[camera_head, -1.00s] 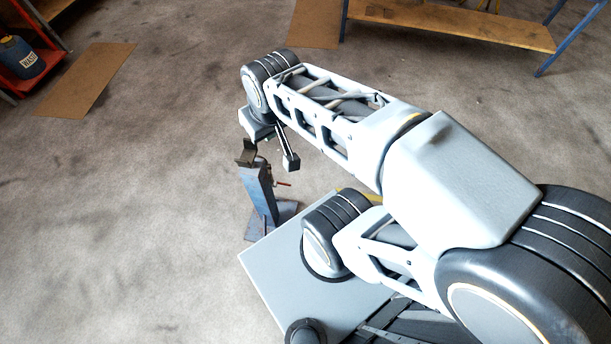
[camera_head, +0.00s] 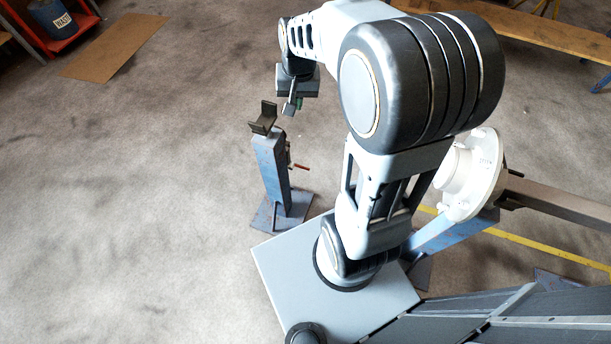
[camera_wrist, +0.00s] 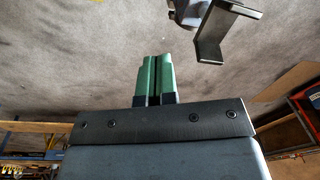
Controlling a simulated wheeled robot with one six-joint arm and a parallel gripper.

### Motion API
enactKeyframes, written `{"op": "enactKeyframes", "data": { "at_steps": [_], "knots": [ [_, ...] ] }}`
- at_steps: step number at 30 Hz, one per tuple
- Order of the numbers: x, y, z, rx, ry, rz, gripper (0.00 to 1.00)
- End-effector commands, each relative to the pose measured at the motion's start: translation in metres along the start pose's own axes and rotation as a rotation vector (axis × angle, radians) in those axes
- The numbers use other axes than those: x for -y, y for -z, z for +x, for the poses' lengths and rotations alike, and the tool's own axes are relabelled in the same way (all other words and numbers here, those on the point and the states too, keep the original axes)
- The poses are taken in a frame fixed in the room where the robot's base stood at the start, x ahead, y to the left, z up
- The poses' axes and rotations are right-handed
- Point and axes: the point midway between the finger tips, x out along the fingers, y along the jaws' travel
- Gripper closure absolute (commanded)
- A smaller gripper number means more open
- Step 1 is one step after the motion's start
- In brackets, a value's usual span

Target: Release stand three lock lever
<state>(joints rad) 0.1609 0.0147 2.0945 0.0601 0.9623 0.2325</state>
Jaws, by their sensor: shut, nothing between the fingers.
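A blue stand (camera_head: 271,170) with a dark V-shaped saddle (camera_head: 263,118) stands upright on a flat base plate, left of my arm in the head view. A short lever with an orange-red grip (camera_head: 300,167) sticks out from the right side of its post. My gripper (camera_head: 291,108) is just above and right of the stand top, higher than the lever and apart from it. In the wrist view its green fingers (camera_wrist: 153,70) are shut together and empty. The saddle (camera_wrist: 222,35) shows there at upper right; the lever does not show.
A white hub (camera_head: 470,178) on a brown axle beam (camera_head: 560,198) lies to the right, with blue support (camera_head: 445,235) below it. A red cart with a blue waste bin (camera_head: 48,18) and a cardboard sheet (camera_head: 115,48) are at upper left. The floor left of the stand is clear.

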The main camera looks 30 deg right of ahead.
Motion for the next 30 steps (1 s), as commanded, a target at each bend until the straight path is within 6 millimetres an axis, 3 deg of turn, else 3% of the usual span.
{"op": "enactKeyframes", "data": {
  "at_steps": [1, 3, 9, 12, 18, 30],
  "knots": [
    [-0.007, 0.013, 0.059, 0.037, -0.006, 0.055, 1.0],
    [-0.015, 0.029, 0.101, 0.077, -0.011, 0.126, 1.0],
    [-0.036, 0.061, 0.202, 0.167, -0.025, 0.287, 1.0],
    [-0.044, 0.07, 0.237, 0.198, -0.03, 0.342, 1.0],
    [-0.053, 0.079, 0.272, 0.23, -0.035, 0.4, 1.0],
    [-0.054, 0.08, 0.275, 0.235, -0.036, 0.41, 1.0]
  ]
}}
